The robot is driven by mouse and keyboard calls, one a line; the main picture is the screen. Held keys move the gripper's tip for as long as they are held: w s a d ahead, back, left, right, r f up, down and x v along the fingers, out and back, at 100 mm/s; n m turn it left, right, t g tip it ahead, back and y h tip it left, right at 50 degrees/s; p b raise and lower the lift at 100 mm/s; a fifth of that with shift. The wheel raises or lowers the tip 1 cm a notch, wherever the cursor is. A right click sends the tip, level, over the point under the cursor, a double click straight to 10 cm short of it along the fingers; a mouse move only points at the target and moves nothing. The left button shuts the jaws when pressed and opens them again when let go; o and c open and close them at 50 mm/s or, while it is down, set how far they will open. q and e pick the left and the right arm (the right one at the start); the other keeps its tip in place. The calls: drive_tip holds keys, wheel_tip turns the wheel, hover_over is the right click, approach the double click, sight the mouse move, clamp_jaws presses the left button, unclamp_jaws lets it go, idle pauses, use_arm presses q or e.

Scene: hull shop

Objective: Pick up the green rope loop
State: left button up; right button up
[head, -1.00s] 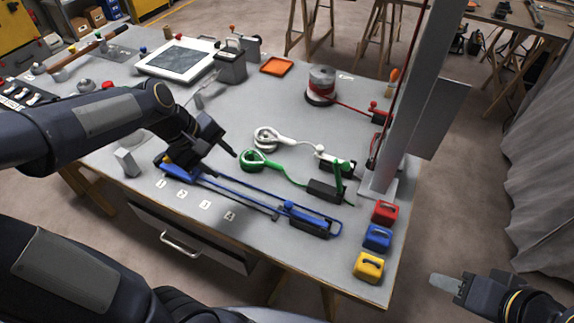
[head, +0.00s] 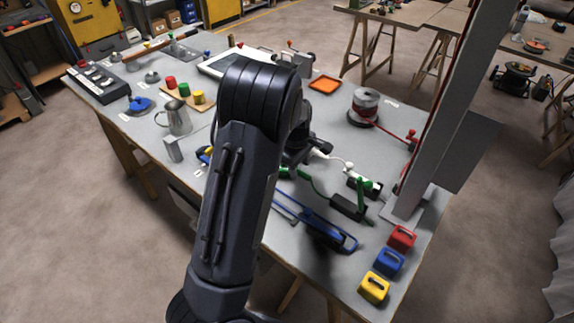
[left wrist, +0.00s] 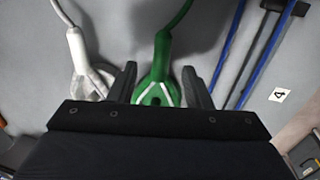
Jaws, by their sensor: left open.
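The green rope loop (left wrist: 161,62) lies on the grey bench, its eye end between the two open fingers of my left gripper (left wrist: 160,84) in the left wrist view. The fingers stand on either side of it; whether they touch it I cannot tell. The eye's lower part is hidden by the gripper body. In the head view my left arm covers most of the eye, and the loop's green cord (head: 318,187) runs right to a dark block. The left gripper (head: 297,158) is mostly hidden there. My right gripper is not in view.
A white rope loop (left wrist: 84,68) lies close beside the left finger. Blue rope (head: 315,222) lies on the near side. Red, blue and yellow weights (head: 389,262) sit at the right corner by a tall grey post (head: 440,130). A red spool (head: 364,106) stands behind.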

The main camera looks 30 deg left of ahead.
use_arm(q)
drive_tip(key=shift+w+f, duration=0.1)
drive_tip(key=shift+f, duration=0.7)
drive_tip(key=shift+c, duration=0.5)
clamp_jaws()
drive_tip(key=shift+r, duration=0.1)
